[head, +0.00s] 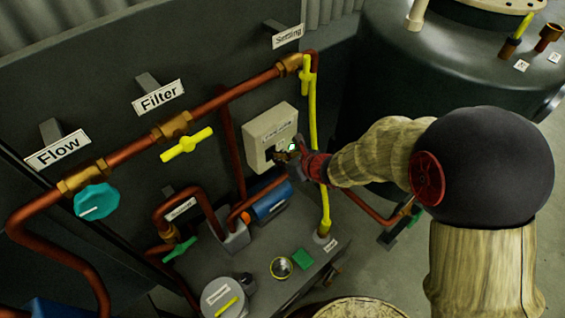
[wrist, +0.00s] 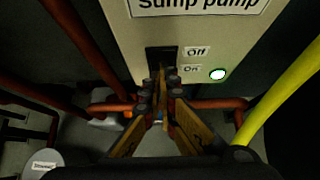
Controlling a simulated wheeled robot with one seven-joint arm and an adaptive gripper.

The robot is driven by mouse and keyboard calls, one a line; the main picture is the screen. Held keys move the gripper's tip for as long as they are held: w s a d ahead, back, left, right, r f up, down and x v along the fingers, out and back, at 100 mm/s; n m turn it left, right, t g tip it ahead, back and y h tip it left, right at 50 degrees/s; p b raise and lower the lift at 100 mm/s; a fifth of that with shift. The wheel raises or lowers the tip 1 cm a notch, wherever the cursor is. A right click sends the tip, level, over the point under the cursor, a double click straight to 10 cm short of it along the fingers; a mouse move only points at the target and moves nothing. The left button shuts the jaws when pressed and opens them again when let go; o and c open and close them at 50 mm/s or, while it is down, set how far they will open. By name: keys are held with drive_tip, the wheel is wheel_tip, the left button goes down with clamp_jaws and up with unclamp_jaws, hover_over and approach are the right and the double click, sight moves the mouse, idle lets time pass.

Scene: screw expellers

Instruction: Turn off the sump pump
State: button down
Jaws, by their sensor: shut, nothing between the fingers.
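The sump pump switch box (head: 272,132) is a beige box on the dark wall, labelled "Sump pump" in the wrist view (wrist: 225,40). Its front has a dark switch slot (wrist: 160,58) with "Off" above "On" at its right. A round green light (wrist: 217,74) glows beside "On"; it also shows in the head view (head: 292,147). My gripper (wrist: 160,82) is shut and empty, its fingertips at the lower part of the slot. I cannot tell if they touch the switch; the lever itself is hidden or too dark to see.
Copper pipes (head: 235,95) run along the wall, with a yellow valve handle (head: 187,144) and a teal knob (head: 96,202). A yellow pipe (head: 314,150) stands just right of the box. A blue pump (head: 270,203) sits below it. A large dark tank (head: 390,70) stands behind.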

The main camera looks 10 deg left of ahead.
drive_tip(key=shift+r+p, duration=0.1)
drive_tip(key=shift+p, duration=0.2)
drive_tip(key=p, duration=0.3)
drive_tip(key=shift+w+a+r+g+h, duration=0.3)
drive_tip(key=shift+a+r+g+h, duration=0.05)
drive_tip(key=shift+g+h, duration=0.05)
drive_tip(key=shift+f+b, duration=0.25)
drive_tip(key=shift+b, duration=0.05)
drive_tip(key=shift+r, duration=0.1)
drive_tip(key=shift+r+p, duration=0.5)
drive_tip(key=shift+r, duration=0.2)
drive_tip(key=shift+d, duration=0.15)
